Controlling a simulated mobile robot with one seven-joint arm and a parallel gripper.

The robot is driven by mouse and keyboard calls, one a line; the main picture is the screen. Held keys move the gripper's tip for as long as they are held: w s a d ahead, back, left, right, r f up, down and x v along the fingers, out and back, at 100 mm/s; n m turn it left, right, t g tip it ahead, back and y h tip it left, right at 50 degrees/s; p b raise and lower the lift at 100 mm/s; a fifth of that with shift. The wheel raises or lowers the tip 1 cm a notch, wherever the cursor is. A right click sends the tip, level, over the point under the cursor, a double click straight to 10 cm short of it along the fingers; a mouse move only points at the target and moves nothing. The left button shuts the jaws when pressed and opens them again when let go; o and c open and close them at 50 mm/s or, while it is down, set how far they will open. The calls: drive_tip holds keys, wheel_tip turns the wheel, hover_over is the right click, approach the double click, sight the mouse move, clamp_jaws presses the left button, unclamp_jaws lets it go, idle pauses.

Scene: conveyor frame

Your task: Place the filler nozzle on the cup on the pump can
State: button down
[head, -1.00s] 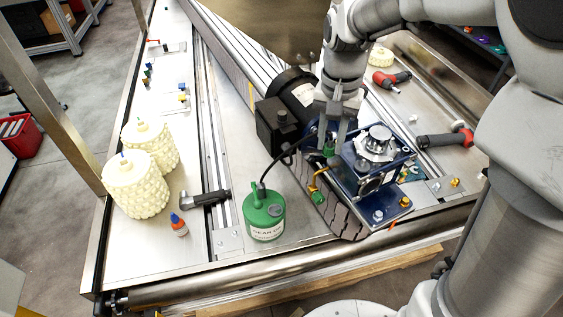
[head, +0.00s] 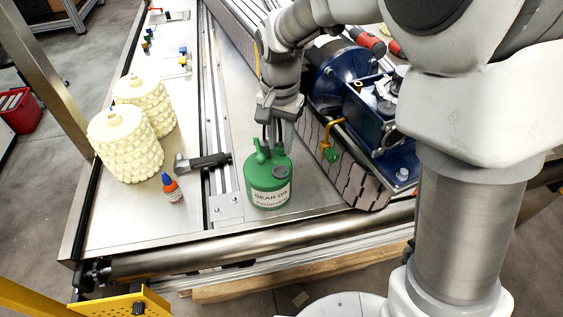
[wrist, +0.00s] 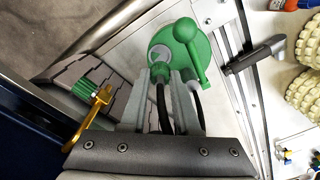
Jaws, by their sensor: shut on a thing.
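The pump can (head: 268,192) is a green gear oil can standing upright on the metal bench. It also shows in the wrist view (wrist: 196,42), with its green handle and a round grey cup (wrist: 158,51) on top. The cup (head: 281,172) is on the can's right side in the head view. My gripper (head: 280,146) is directly above the can's top, pointing down. It is shut on the filler nozzle (wrist: 159,71), a green piece with a black hose. The nozzle's lower end overlaps the cup in the wrist view; I cannot tell whether they touch.
The blue pump unit (head: 385,130) with a yellow, green-capped fitting (head: 328,145) stands close on the right. A black-handled hammer (head: 205,161), an orange-blue bottle (head: 171,187) and cream knobbly rollers (head: 125,148) are on the left. The bench in front of the can is clear.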

sight(281, 173)
wheel_tip(281, 173, down, 7)
drive_tip(key=shift+r+b, duration=0.1)
drive_tip(key=shift+b, duration=0.45)
drive_tip(key=shift+f, duration=0.25)
drive_tip(key=c, duration=0.6)
unclamp_jaws()
drive_tip(key=shift+c, duration=0.2)
drive_tip(key=shift+r, duration=0.1)
